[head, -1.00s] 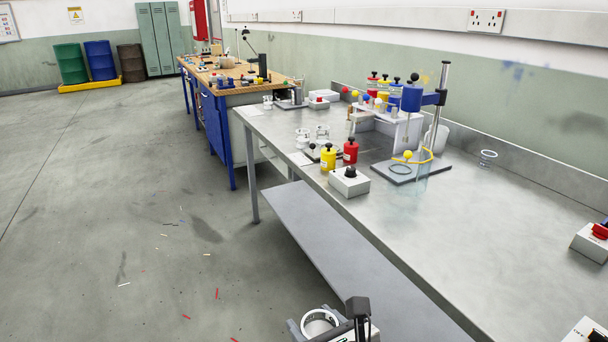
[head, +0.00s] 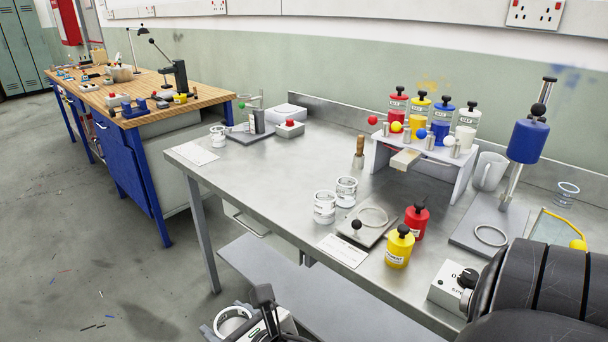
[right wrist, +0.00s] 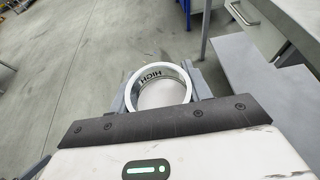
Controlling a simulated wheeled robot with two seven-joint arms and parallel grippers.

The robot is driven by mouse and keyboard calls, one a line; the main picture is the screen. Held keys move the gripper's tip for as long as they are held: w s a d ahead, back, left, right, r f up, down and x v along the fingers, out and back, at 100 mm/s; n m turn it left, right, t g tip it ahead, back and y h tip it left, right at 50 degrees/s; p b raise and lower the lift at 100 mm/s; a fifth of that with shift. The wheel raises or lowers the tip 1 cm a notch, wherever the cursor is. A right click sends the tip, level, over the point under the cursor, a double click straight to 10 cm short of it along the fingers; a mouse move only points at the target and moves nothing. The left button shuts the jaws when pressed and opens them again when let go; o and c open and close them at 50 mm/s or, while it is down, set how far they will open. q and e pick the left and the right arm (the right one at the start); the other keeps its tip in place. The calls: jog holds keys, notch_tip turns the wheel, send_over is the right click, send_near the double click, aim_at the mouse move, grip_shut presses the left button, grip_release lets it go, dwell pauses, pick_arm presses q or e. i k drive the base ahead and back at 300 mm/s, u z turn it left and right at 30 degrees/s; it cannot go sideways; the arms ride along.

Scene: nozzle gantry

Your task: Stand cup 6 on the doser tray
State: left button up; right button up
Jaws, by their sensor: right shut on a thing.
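My right gripper (head: 246,322) is low at the bottom of the head view, in front of the bench. It is shut on a cup (head: 233,318) with a pale round rim, held clear of the bench top. In the right wrist view the same cup (right wrist: 160,84) sits between the fingers, with HIGH readable inside; no cup number can be read. A grey plate with a ring (head: 487,238) lies under a blue cylinder (head: 528,140) on a post. I cannot tell which is the doser tray. My left gripper is out of view.
Two clear cups (head: 325,207) stand beside a white card (head: 342,250). A yellow bottle (head: 399,247) and red bottle (head: 416,220) stand right of the middle plate. A gantry (head: 425,160) with several coloured bottles is behind. My arm covers the lower right.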

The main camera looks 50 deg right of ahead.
aim_at(372, 218)
jog(key=i, duration=1.25)
jog(key=z, duration=2.25)
